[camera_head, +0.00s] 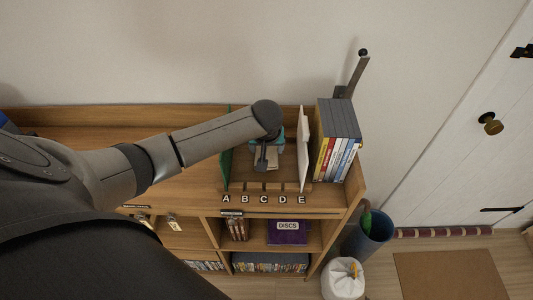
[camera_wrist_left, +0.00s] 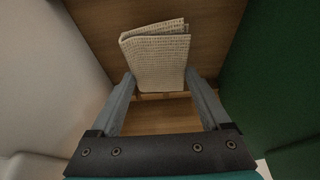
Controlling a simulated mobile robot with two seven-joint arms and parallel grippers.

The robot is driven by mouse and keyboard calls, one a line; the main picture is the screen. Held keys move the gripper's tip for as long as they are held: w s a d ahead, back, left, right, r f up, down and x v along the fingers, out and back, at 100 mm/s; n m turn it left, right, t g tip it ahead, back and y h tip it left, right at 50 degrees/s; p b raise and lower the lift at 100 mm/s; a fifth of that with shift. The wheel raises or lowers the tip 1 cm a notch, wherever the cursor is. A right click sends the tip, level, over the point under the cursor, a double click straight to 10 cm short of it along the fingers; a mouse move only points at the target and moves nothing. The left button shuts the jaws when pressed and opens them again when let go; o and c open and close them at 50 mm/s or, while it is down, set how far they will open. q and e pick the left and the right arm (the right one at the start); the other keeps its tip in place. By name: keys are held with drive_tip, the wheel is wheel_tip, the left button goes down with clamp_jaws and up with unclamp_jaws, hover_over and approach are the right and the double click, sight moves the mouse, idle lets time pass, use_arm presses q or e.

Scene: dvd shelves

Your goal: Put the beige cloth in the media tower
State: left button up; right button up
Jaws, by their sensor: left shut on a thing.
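The beige cloth (camera_wrist_left: 157,55) is a folded, woven-looking piece, between the fingers of my left gripper (camera_wrist_left: 161,78) in the left wrist view. My left gripper (camera_head: 266,162) is shut on it, over the top of the wooden shelf unit in the head view, between a green panel (camera_head: 226,160) and a white panel (camera_head: 303,150). Only a small pale part of the cloth shows there; my arm hides some of it. I cannot tell whether the cloth touches the wood below. My right gripper is not in view. I cannot tell which part is called the media tower.
Slots labelled A to E line the front of the wooden shelf unit (camera_head: 330,200). Books (camera_head: 337,125) stand right of the white panel. A purple discs box (camera_head: 287,237) is on a lower shelf. A blue bin (camera_head: 372,235) and a white bin (camera_head: 343,280) stand on the floor.

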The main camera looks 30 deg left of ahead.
use_arm(q)
drive_tip(key=shift+f, duration=1.25)
drive_tip(key=shift+f, duration=0.2)
drive_tip(key=o, duration=1.3)
drive_tip(key=shift+c, duration=0.2)
